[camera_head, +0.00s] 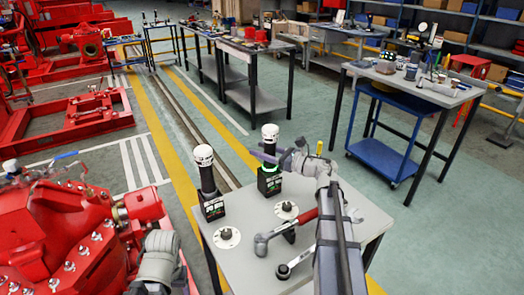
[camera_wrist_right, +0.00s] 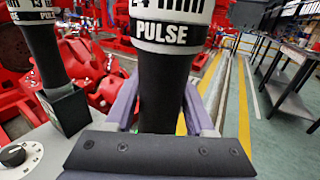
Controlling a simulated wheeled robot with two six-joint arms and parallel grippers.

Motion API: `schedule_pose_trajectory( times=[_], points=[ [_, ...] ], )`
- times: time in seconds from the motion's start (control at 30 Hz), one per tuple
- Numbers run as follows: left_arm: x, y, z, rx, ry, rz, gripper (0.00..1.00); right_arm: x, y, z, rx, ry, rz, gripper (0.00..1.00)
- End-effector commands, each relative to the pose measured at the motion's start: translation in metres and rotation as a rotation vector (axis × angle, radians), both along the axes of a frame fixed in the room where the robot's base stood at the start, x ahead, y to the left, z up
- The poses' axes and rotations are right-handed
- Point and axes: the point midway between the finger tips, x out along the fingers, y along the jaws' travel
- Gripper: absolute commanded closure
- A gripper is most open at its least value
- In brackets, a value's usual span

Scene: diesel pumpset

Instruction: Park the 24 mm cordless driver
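The 24 mm cordless driver (camera_head: 270,137) stands upright, with a white head and black handle. Its lower end is in a black holder with a green rim (camera_head: 269,182) on the grey table. My right gripper (camera_head: 268,157) comes in from the right at its handle. In the right wrist view the driver's head (camera_wrist_right: 172,30) reads "PULSE", and the fingers lie close on both sides of the black handle. They look shut on it; the fingertips are partly hidden behind it. My left arm shows at the bottom, but its gripper is out of view.
A second driver (camera_head: 204,167), marked 13, stands in its own holder to the left. Red pump machinery (camera_head: 60,235) is at left. A cluttered workbench (camera_head: 425,92) stands behind right.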

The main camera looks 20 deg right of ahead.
Motion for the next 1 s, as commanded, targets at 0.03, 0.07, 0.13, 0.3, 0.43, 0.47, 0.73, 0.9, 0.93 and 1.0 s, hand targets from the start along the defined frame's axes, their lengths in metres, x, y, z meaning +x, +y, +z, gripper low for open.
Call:
schedule_pose_trajectory(
  times=[0.03, 0.07, 0.13, 0.3, 0.43, 0.47, 0.73, 0.9, 0.93, 1.0],
  points=[
    [0.000, 0.000, 0.000, 0.000, 0.000, 0.000, 0.29, 0.000, 0.000, 0.000, 0.000, 0.000, 0.000, 0.39],
    [0.000, 0.000, 0.000, 0.000, 0.000, 0.000, 0.29, 0.000, 0.000, 0.000, -0.001, 0.001, 0.000, 0.35],
    [0.000, 0.000, 0.000, 0.000, 0.000, 0.000, 0.29, 0.000, 0.000, 0.000, -0.001, 0.001, 0.000, 0.28],
    [0.000, 0.000, 0.000, 0.000, 0.000, 0.000, 0.29, 0.000, 0.000, 0.000, -0.001, 0.001, 0.000, 0.16],
    [0.000, 0.000, 0.000, 0.000, 0.000, 0.000, 0.29, 0.000, 0.000, -0.001, -0.003, 0.003, 0.000, 0.16],
    [0.000, 0.000, 0.000, 0.000, 0.000, 0.000, 0.29, 0.000, 0.000, -0.001, -0.003, 0.003, 0.000, 0.16],
    [0.000, 0.000, 0.000, 0.000, 0.000, 0.000, 0.29, -0.026, -0.019, 0.000, -0.002, 0.001, -0.004, 0.16],
    [0.000, 0.000, 0.000, 0.000, 0.000, 0.000, 0.29, -0.047, -0.035, 0.000, -0.002, 0.001, -0.002, 0.16],
    [0.000, 0.000, 0.000, 0.000, 0.000, 0.000, 0.29, -0.050, -0.037, 0.000, -0.002, 0.001, -0.002, 0.16],
    [0.000, 0.000, 0.000, 0.000, 0.000, 0.000, 0.29, -0.056, -0.042, 0.000, -0.002, 0.001, -0.002, 0.16]
  ],
)
